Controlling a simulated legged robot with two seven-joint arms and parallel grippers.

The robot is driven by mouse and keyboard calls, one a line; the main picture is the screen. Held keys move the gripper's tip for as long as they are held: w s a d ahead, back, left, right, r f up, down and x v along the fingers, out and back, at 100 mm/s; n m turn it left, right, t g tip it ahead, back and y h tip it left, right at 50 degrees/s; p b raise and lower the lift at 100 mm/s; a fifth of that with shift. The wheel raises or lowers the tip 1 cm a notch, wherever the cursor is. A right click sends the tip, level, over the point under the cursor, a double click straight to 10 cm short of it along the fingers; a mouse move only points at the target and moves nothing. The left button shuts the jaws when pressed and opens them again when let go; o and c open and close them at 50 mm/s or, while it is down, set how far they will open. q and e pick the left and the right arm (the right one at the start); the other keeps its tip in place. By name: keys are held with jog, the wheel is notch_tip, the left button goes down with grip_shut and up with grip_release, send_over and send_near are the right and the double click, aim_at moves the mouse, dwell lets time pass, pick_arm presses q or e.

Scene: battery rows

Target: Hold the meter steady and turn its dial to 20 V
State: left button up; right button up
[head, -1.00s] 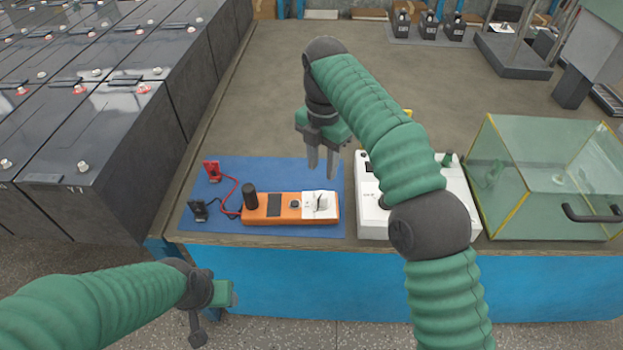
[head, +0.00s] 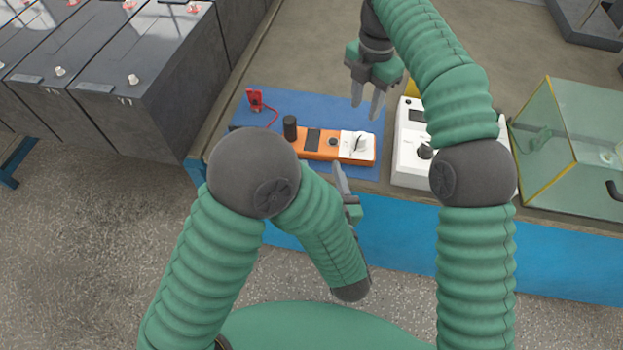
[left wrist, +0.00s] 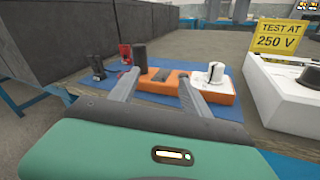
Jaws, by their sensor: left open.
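The orange meter (head: 313,145) lies on a blue mat (head: 362,105) near the bench's front edge. Its right end is white and carries the dial (head: 359,143); a black upright cylinder (head: 290,127) stands at its left end. The dial's setting is too small to read. My left gripper (head: 342,172) is open and empty, just in front of the meter. In the left wrist view its two fingers (left wrist: 159,78) point at the meter (left wrist: 190,84), apart from each other. My right gripper (head: 367,108) is open and empty above the mat, behind the dial.
A white instrument box (head: 409,150) stands right of the mat, partly behind my right arm. A glass case (head: 565,155) is further right. A red clip (head: 255,101) lies left on the mat. A yellow "TEST AT 250 V" sign (left wrist: 281,37) shows. Dark batteries (head: 165,85) stand left.

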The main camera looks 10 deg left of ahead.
aim_at(292, 130)
pick_arm(q)
jog(key=w+a+n+y, duration=0.1)
jog(key=w+a, duration=0.2)
jog(key=w, duration=0.1)
jog(key=w+a+n, duration=0.2)
jog(key=w+a, duration=0.1)
jog(key=w, duration=0.1)
jog(key=w+a+n+y, duration=0.1)
jog(key=w+a, duration=0.2)
jog(key=w, duration=0.1)
jog(key=shift+w+r+n+y, duration=0.1)
jog(key=shift+w+n+y, duration=0.1)
jog(key=shift+n+y, duration=0.1)
grip_shut()
dwell(1.0)
